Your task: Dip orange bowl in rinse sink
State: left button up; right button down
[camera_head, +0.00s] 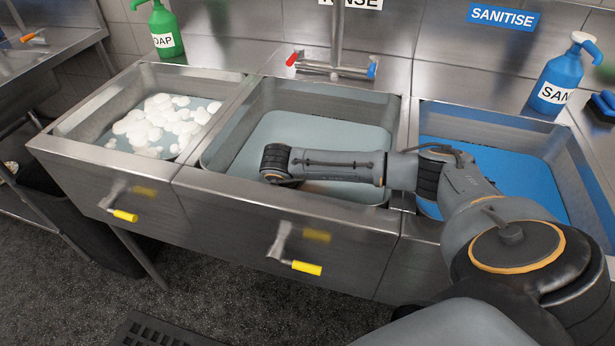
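The rinse sink (318,133) is the middle basin, under the partly cut-off RINSE sign (356,3). It holds clear, pale water. My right arm (345,166) comes in from the right and reaches across the front of this sink. No orange bowl can be made out. My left gripper is out of view.
A soap sink (108,103) with white foam is on the left. A sanitise sink (462,135) with blue liquid is on the right, partly behind my arm. The tap (336,68) rises behind the rinse sink. Yellow-handled levers (306,267) stick out in front.

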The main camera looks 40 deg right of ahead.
jog(key=shift+w+a, duration=0.15)
jog(key=shift+w, duration=0.05)
jog(key=shift+s, duration=0.1)
jog(key=shift+s+d, duration=0.4)
jog(key=shift+s, duration=0.1)
jog(key=shift+w, duration=0.1)
jog(key=shift+w+a, duration=0.4)
jog(key=shift+w, duration=0.05)
jog(key=shift+s+d, duration=0.1)
jog(key=shift+s+d, duration=0.25)
jog(key=shift+s, duration=0.15)
